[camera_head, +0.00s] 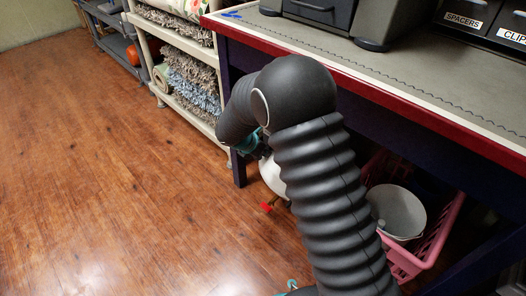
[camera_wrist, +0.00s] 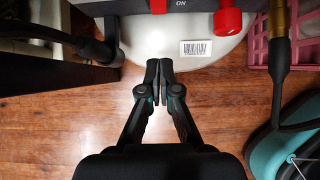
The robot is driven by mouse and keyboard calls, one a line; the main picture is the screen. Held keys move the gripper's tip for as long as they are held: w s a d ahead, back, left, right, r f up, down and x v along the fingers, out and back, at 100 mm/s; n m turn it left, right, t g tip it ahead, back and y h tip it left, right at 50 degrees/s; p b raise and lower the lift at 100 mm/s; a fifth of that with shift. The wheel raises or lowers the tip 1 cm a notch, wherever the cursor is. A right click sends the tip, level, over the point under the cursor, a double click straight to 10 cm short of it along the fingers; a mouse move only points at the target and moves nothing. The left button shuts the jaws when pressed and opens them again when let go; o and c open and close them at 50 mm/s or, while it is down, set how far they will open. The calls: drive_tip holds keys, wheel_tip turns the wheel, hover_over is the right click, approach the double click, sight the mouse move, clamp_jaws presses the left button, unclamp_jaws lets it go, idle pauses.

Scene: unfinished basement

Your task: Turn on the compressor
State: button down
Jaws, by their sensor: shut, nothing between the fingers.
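The compressor's white rounded tank (camera_wrist: 180,48) fills the top middle of the wrist view, with a barcode label on it. A dark panel (camera_wrist: 190,5) marked "ON" runs along the top edge, cut off by the frame. A small red part (camera_wrist: 158,5), possibly the switch, sits left of the word. A red knob (camera_wrist: 228,20) is to the right. My gripper (camera_wrist: 160,64) is shut and empty, its fingertips in front of the tank and below the panel in the picture; contact cannot be told. In the head view the compressor (camera_head: 272,178) is partly hidden by my arm.
A brass fitting with a black hose (camera_wrist: 280,50) hangs at right in the wrist view. A pink crate (camera_head: 440,237) holding a white bucket (camera_head: 398,211) is under the workbench (camera_head: 400,62). A shelf of rugs (camera_head: 140,38) stands left. The wooden floor (camera_head: 100,170) is clear.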

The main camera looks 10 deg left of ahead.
drive_tip(key=w+d+f, duration=0.2)
drive_tip(key=w+d+f+b, duration=0.1)
drive_tip(key=w+d+f, duration=0.1)
drive_tip(key=w+f, duration=0.1)
drive_tip(key=shift+w+d, duration=0.25)
drive_tip(key=shift+w, duration=0.1)
drive_tip(key=shift+d, duration=0.1)
drive_tip(key=shift+w, duration=0.15)
idle(0.3)
drive_tip(key=shift+d+r+p, duration=0.1)
drive_tip(key=shift+r+p, duration=0.65)
drive_tip(key=shift+r, duration=0.15)
